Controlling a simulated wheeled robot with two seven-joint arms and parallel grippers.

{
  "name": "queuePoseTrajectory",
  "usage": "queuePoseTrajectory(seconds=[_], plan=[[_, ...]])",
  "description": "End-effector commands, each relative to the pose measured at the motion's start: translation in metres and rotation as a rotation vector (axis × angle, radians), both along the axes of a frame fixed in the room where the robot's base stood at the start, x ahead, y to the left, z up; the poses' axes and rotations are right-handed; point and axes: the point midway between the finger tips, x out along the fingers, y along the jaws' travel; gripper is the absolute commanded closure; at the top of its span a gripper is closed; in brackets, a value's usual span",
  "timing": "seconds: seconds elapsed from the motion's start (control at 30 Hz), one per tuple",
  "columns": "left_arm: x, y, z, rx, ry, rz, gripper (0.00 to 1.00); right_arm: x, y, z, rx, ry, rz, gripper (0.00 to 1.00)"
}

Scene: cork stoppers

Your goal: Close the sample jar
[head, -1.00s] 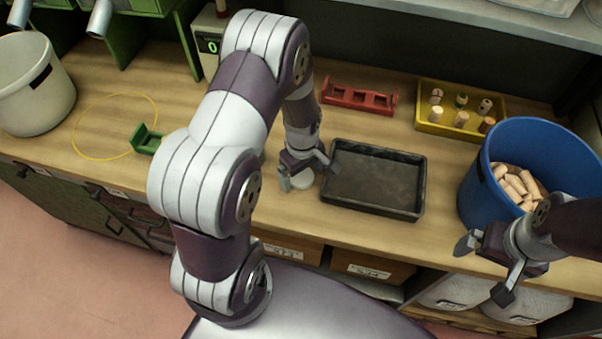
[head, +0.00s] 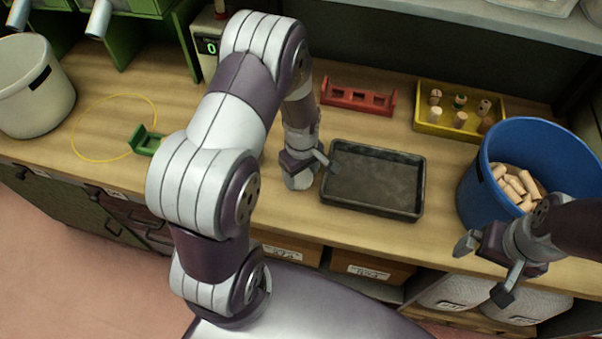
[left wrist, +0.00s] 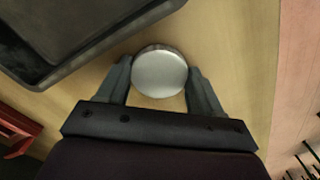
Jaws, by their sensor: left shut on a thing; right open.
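A round silvery disc (left wrist: 160,71), which looks like the jar's lid, sits between the fingers of my left gripper (left wrist: 160,80) in the left wrist view. The left gripper is shut on it, one finger on each side. In the head view the left gripper (head: 306,172) points down at the bench, just left of the dark tray. A pale grey round shape shows at its fingertips. I cannot tell whether a jar body stands under the disc. My right gripper (head: 485,270) is open and empty at the bench's front edge, below the blue bucket.
A dark tray (head: 374,208) lies right of the left gripper. A blue bucket (head: 478,183) holds corks. Behind are a red rack (head: 357,106) and a yellow box (head: 460,139) with several stoppers. A yellow loop (head: 76,127), green holder (head: 147,141) and white bucket (head: 35,95) stand left.

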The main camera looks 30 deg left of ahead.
Motion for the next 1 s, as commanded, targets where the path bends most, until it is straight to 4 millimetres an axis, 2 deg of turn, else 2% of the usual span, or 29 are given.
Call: queuePoseTrajectory(seconds=[0.17,0.27,0.5,0.7,1.0], plan=[[0.001,0.0,0.02,0.001,-0.005,0.0,0.62,0.0,0.0,-0.004,0.0,0.0,0.0,0.0],[-0.001,-0.002,0.04,0.0,-0.004,-0.001,0.62,0.0,0.0,-0.006,0.0,0.0,0.0,0.0],[-0.042,-0.04,0.072,0.0,-0.005,-0.006,0.62,0.0,0.0,-0.011,0.0,0.0,0.0,0.0],[-0.071,-0.065,0.095,0.0,-0.003,-0.005,0.62,0.0,0.0,-0.013,0.0,0.0,0.0,0.0],[-0.086,-0.078,0.107,0.0,-0.001,0.0,0.62,0.0,0.0,-0.013,0.0,0.0,0.0,0.0]])
